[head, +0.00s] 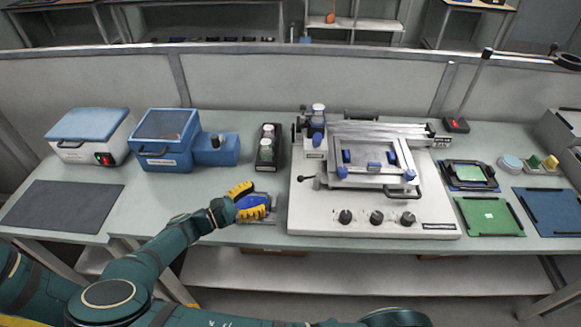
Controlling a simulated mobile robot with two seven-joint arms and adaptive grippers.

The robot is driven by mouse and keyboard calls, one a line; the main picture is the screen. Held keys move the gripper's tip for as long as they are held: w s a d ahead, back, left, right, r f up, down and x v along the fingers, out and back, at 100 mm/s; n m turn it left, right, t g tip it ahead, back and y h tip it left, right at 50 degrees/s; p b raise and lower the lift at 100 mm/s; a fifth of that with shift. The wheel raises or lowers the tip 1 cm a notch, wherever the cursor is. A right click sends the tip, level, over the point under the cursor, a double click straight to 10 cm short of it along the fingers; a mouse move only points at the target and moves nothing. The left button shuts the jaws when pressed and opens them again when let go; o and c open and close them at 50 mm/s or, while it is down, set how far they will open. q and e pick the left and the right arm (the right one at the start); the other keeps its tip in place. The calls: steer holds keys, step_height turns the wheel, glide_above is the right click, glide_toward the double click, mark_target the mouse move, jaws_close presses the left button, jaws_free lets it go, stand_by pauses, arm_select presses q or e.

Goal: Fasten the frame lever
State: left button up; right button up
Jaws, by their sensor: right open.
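A white bench machine (300,215) carries a raised metal frame (372,178) with blue clamps along it. A small lever with a black knob (301,179) sticks out at the frame's left side, and I take it for the frame lever. A dark handle (404,194) is at the frame's front right. My right gripper (260,201), with yellow and blue fingers, is open and empty. It is left of the machine, apart from the lever, over the bench's front part. My left gripper is not in view.
The bench (150,205) also holds a blue box (163,160), a white box with a blue lid (85,150), a black holder with bottles (257,160) and a dark mat (62,206). Green (488,228) and blue (553,223) boards lie right of the machine.

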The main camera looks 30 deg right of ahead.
mark_target(300, 178)
steer(key=d, duration=1.3)
steer(key=shift+d+r, duration=0.15)
steer(key=shift+d, duration=0.25)
steer(key=shift+c, duration=0.4)
jaws_close()
